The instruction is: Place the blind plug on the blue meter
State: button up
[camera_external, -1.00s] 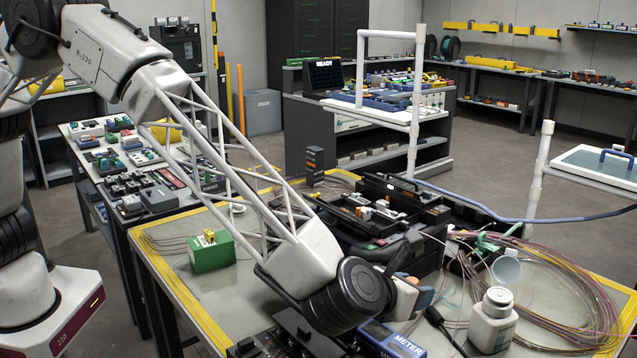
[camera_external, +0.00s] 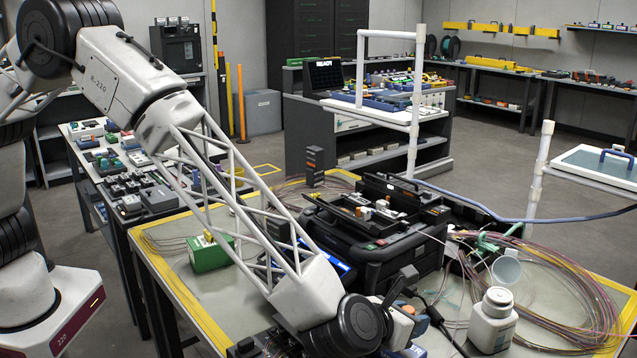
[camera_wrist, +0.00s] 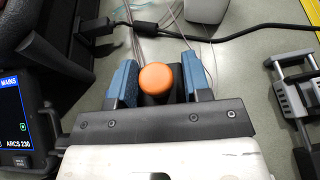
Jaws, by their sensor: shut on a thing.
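My gripper (camera_wrist: 159,85) is shut on the blind plug (camera_wrist: 157,78), which shows a round orange top and a dark body between two blue finger pads in the wrist view. In the external view my gripper (camera_external: 400,300) is at the front of the bench, and the orange top (camera_external: 408,309) shows beside it. The blue meter (camera_external: 413,351) lies at the front edge of the picture, mostly hidden behind my wrist. I cannot make it out in the wrist view, and the plug appears apart from it.
A black splicer case (camera_external: 375,235) stands behind my gripper, with a lit screen (camera_wrist: 12,110) at left in the wrist view. A white bottle (camera_external: 493,320) and coiled fibres (camera_external: 585,300) are to the right. A black cable (camera_wrist: 230,38) crosses behind the plug. A green box (camera_external: 210,253) is at left.

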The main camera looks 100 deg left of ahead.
jog(key=shift+f, duration=1.9)
jog(key=shift+f, duration=0.1)
jog(key=o, duration=0.9)
jog(key=shift+o, duration=0.2)
jog(key=shift+s+d+r, duration=0.25)
jog(key=shift+r, duration=0.05)
jog(key=v, duration=1.1)
jog(key=shift+s+d+r, duration=0.1)
